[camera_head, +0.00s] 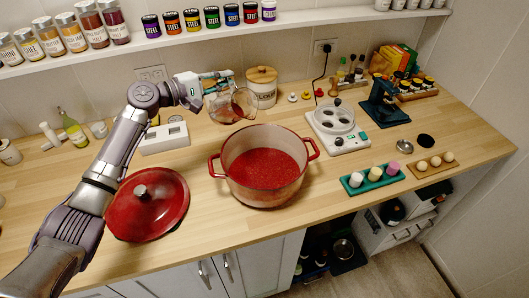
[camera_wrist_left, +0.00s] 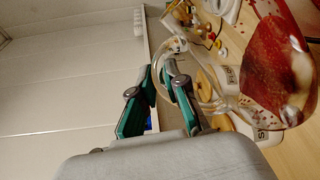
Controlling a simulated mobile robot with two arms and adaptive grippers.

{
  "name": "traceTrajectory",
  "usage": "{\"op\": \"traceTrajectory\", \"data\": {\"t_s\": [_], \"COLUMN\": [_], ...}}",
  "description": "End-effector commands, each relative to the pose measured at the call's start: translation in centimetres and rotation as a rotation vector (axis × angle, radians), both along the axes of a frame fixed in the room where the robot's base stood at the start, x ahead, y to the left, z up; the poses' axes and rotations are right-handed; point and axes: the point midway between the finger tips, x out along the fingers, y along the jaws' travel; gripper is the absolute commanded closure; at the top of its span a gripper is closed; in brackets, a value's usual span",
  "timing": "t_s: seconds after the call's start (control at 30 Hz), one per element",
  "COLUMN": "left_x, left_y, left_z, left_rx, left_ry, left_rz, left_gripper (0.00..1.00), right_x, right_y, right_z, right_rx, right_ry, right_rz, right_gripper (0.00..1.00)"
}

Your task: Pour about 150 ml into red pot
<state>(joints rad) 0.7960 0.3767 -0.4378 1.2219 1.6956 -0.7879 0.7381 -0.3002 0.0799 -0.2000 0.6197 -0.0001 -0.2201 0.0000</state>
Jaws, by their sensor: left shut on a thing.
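The red pot (camera_head: 287,192) stands open on the counter, with two side handles and a red surface inside; I cannot tell whether that is liquid. A clear glass jug (camera_head: 240,104) with reddish content hangs behind and left of the pot in the head view, and looks tilted. My left gripper (camera_head: 212,89) is shut on the jug's handle. In the left wrist view the gripper (camera_wrist_left: 170,75) closes around the glass handle, and red shows in or through the jug (camera_wrist_left: 275,50). The red lid (camera_head: 150,210) lies left of the pot. My right gripper is not in view.
A flour canister (camera_head: 262,90) stands close behind the jug. A white scale-like device (camera_head: 164,138) sits to the left. The spice shelf (camera_head: 215,33) runs above.

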Motion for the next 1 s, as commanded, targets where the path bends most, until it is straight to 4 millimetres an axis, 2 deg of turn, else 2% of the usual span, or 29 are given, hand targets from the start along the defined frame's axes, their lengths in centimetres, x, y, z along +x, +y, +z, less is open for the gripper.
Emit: {"op": "traceTrajectory", "data": {"t_s": [0.13,0.33,0.4,0.8,1.0], "left_x": [0.4,1.4,2.2,5.4,6.0], "left_y": [0.3,1.0,1.7,4.3,4.8], "left_z": [0.2,2.5,1.2,-1.8,-2.8], "left_rx": [-0.051,-0.156,-0.207,-0.485,-0.559], "left_ry": [0.046,0.159,0.218,0.547,0.637], "left_rz": [0.000,-0.003,-0.002,-0.008,-0.007], "left_gripper": [1.00,1.00,1.00,1.00,1.00], "right_x": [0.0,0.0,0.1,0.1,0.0], "right_y": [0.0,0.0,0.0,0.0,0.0], "right_z": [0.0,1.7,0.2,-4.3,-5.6], "right_rx": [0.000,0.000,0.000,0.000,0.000], "right_ry": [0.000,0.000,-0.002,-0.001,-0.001], "right_rz": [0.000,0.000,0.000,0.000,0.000], "right_gripper": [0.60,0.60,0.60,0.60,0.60]}}
